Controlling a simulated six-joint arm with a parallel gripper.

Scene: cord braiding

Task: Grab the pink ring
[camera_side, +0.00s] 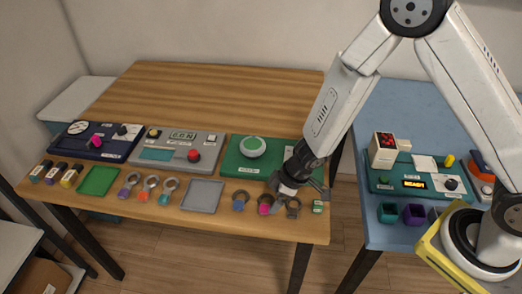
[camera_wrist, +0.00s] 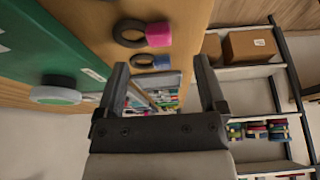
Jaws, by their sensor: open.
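The pink ring (camera_side: 264,208), a dark ring with a pink block on it, lies near the front edge of the wooden table. In the wrist view the pink ring (camera_wrist: 157,35) is at the top, beyond the fingertips and not between them. My gripper (camera_side: 298,192) is open and empty, just right of the pink ring in the side view. Its two fingers (camera_wrist: 161,66) show apart in the wrist view. A similar ring with a blue block (camera_wrist: 161,62) appears below the pink one there.
The blue ring (camera_side: 239,208) lies left of the pink ring, and another dark ring (camera_side: 293,213) lies right of it, partly near my gripper. A green panel with a round white-green dome (camera_side: 252,147) stands behind. A grey tray (camera_side: 202,196) lies left. A blue table (camera_side: 390,107) stands right.

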